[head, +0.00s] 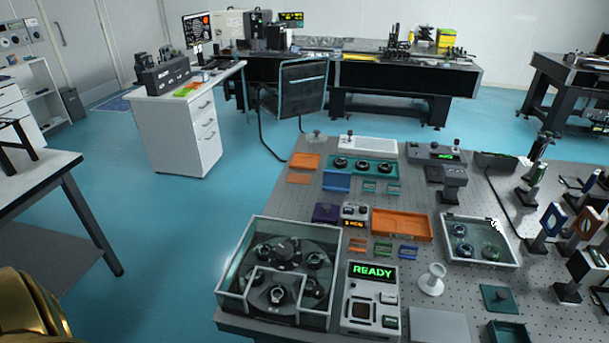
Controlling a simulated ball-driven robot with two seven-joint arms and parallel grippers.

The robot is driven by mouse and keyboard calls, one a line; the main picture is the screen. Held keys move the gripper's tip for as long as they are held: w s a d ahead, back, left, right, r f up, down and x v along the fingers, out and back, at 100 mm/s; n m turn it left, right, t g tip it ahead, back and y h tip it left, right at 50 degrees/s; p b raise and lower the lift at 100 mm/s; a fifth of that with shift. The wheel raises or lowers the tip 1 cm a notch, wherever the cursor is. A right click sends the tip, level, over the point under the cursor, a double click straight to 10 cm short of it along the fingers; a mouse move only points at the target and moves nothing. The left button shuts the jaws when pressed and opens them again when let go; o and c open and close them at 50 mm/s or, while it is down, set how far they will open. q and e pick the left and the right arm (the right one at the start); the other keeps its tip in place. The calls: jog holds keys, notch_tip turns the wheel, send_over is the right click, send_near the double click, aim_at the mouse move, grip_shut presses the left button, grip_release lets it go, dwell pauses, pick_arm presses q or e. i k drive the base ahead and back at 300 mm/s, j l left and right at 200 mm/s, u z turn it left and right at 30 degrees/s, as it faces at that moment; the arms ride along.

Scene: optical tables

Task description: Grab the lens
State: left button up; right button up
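Several dark, round, lens-like pieces sit on the optical table. Some stand on a dark round carousel (283,254) inside a clear-walled case (229,300) at the table's near left; one piece (277,295) is at its front. More round pieces (460,230) lie in a clear, pale-rimmed tray (482,265) on the right. Others (340,163) sit in a row in a teal tray (351,175) at the back. I cannot tell which one is the task's lens. A gold part of mine shows at the lower left. Neither gripper's fingers are in view.
A device with a green READY display (372,271) stands beside the case. An orange tray (402,225), a white stand (432,280) and small coloured holders crowd the middle. Optic mounts (552,220) stand at the right. Blue floor (185,255) is clear left of the table.

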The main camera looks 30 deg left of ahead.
aim_at(277, 294)
jog(key=j+u, duration=0.1)
jog(key=u, duration=1.1)
